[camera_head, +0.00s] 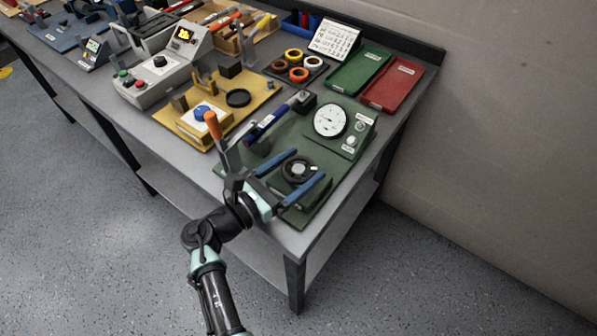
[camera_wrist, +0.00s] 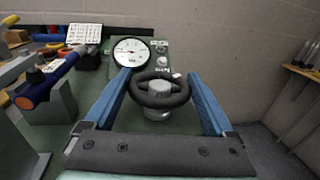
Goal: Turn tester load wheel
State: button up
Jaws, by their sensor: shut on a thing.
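The tester load wheel (camera_head: 299,170) is a black round handwheel with a grey hub, on the green tester board (camera_head: 335,190) at the table's near right corner. My gripper (camera_head: 310,163) has its two long blue fingers on either side of the wheel. In the wrist view, the wheel (camera_wrist: 161,91) sits between the fingers, which close on its rim at left and right. The tester's white round dial gauge (camera_head: 330,120) stands behind the wheel on a green box. It also shows in the wrist view (camera_wrist: 131,52); its reading is too small to tell.
A yellow board (camera_head: 190,137) lies further left. Green (camera_head: 357,72) and red (camera_head: 393,83) trays lie behind, near the wall. The floor in front is clear.

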aim_at(299, 168)
jog(key=m+g+h+b, duration=0.2)
jog(key=g+b, duration=0.1)
jog(key=m+g+h+b, duration=0.1)
jog(key=shift+w+f+b, duration=0.1)
jog(key=shift+f+b, duration=0.15)
jog(key=shift+b, duration=0.1)
jog(key=m+g+h+b, duration=0.1)
jog(key=m+g+b, duration=0.1)
jog(key=g+b, duration=0.1)
jog(key=shift+r, duration=0.15)
jog(key=shift+m+g+b, duration=0.4)
jog(key=shift+b, duration=0.1)
jog(key=shift+r, duration=0.15)
jog(key=o, duration=1.1)
notch_tip(299, 168, up, 10)
jog(key=shift+d+r+p, duration=0.1)
jog(key=shift+p, duration=1)
